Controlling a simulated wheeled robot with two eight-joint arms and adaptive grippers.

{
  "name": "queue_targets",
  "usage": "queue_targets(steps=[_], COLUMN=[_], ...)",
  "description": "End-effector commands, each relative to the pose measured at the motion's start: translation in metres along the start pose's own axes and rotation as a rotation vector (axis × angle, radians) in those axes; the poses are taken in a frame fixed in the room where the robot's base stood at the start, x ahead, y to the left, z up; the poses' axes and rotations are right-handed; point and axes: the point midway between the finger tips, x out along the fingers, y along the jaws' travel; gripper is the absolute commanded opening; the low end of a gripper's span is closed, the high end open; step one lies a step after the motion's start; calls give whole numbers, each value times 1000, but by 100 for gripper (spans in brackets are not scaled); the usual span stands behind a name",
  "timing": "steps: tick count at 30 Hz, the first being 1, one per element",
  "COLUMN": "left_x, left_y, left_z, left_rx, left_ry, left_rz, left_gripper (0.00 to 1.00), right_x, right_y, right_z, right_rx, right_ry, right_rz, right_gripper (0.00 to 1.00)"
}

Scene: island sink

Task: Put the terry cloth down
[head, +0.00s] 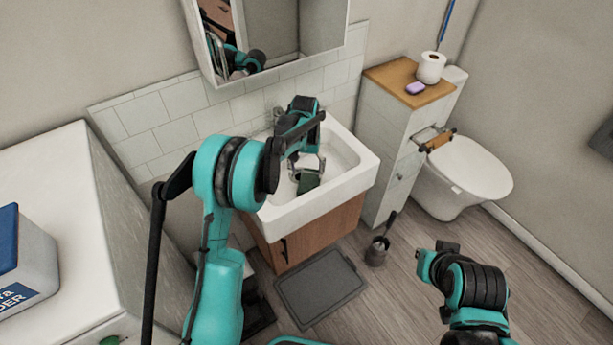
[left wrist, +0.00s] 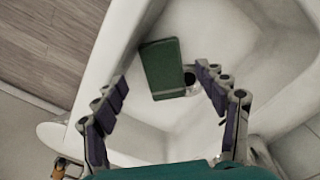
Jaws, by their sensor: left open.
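The terry cloth shows as a flat dark green rectangle (head: 309,181) inside the white sink basin (head: 352,183). In the left wrist view the green cloth (left wrist: 163,66) lies on the basin floor beside the dark drain hole. My left gripper (head: 307,165) is low in the basin, with its fingers spread. In the left wrist view its fingertips (left wrist: 162,80) are on both sides of the cloth, with visible gaps between them and the cloth. My right arm shows at the lower right of the head view, but I cannot make out its gripper.
A mirror cabinet (head: 274,45) hangs above the sink. A narrow cabinet (head: 387,150) with a toilet roll (head: 431,67) and a purple soap (head: 415,88) stands right of it, beside the toilet (head: 465,175). A brush holder (head: 377,251) and grey mat (head: 320,288) are on the floor.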

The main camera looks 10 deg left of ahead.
Motion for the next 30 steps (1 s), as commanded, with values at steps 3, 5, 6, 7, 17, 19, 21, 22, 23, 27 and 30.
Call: queue_targets(steps=[3, 5, 6, 7, 17, 19, 21, 22, 23, 27, 30], left_x=[-11, -19, -27, -34, -139, -154, -165, -169, -172, -176, -171], left_y=[0, -1, -1, -2, -12, -15, -17, -18, -18, -22, -24], left_z=[1, 4, 8, 11, 103, 128, 154, 165, 176, 228, 260], left_rx=[0, 0, 0, 0, 1, 2, 2, 2, 3, 4, 5], left_ry=[2, 9, 18, 28, 225, 271, 317, 336, 357, 448, 508], left_rz=[0, 0, 0, 0, 0, 0, -1, -2, -2, -5, -7], left_gripper=[72, 72, 72, 72, 72, 72, 72, 72, 72, 72, 72], right_x=[-2, -3, -3, -2, -2, -2, -2, -2, -2, -2, -2], right_y=[0, 0, 0, 0, 0, 0, 0, 0, 0, 0, 0], right_z=[-2, -2, -2, -2, -2, -2, -2, -2, -2, -2, -2], right_rx=[0, 0, 0, 0, 0, 0, 0, 0, 0, 0, 0], right_ry=[0, 0, 0, 0, 0, 0, 0, 0, 0, 0, 0], right_rz=[0, 0, 0, 0, 0, 0, 0, 0, 0, 0, 0], right_gripper=[0, 0, 0, 0, 0, 0, 0, 0, 0, 0, 0])
